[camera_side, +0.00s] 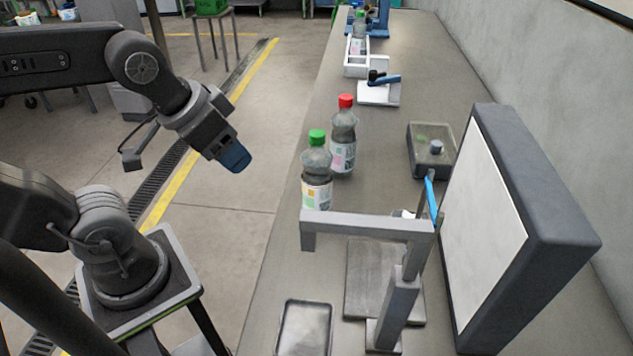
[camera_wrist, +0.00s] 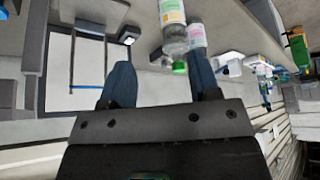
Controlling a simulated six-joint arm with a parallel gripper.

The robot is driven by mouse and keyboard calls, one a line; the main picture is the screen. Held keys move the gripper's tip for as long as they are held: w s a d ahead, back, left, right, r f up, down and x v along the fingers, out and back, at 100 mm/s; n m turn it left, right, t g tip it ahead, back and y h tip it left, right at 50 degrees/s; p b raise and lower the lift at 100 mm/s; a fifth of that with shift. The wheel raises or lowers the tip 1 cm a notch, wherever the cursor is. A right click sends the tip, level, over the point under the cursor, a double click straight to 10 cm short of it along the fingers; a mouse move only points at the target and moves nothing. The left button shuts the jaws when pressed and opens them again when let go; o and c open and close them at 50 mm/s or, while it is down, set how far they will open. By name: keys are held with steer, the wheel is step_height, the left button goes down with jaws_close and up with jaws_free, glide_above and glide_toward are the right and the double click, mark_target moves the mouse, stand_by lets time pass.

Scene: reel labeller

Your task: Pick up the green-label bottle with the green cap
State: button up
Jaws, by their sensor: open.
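The bottle with the green cap (camera_side: 317,172) stands upright near the left edge of the bench in the side view. Its label looks whitish with coloured patches. A bottle with a red cap (camera_side: 343,138) stands close behind it, slightly to the right. My gripper (camera_side: 236,157) is left of both bottles in the side view, apart from them, with blue fingers. In the wrist view my gripper (camera_wrist: 163,82) is open, with nothing held between its fingers. The green-capped bottle (camera_wrist: 175,42) shows beyond the fingers, nearer the right one, partly overlapping the other bottle (camera_wrist: 197,40).
A grey metal frame (camera_side: 365,225) stands in front of the bottles, beside a large panel (camera_side: 520,220). A grey box (camera_side: 431,150) sits to the right. A shallow tray (camera_side: 304,328) lies at the front. White fixtures (camera_side: 380,94) stand further back.

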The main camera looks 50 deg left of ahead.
steer(key=shift+o, duration=0.5)
steer(key=n+g+y, duration=0.3)
steer(key=n+y, duration=0.1)
steer(key=n, duration=0.7)
glide_toward(317, 133)
steer(key=x, duration=1)
steer(key=shift+f, duration=0.3)
jaws_close()
steer(key=shift+r, duration=0.1)
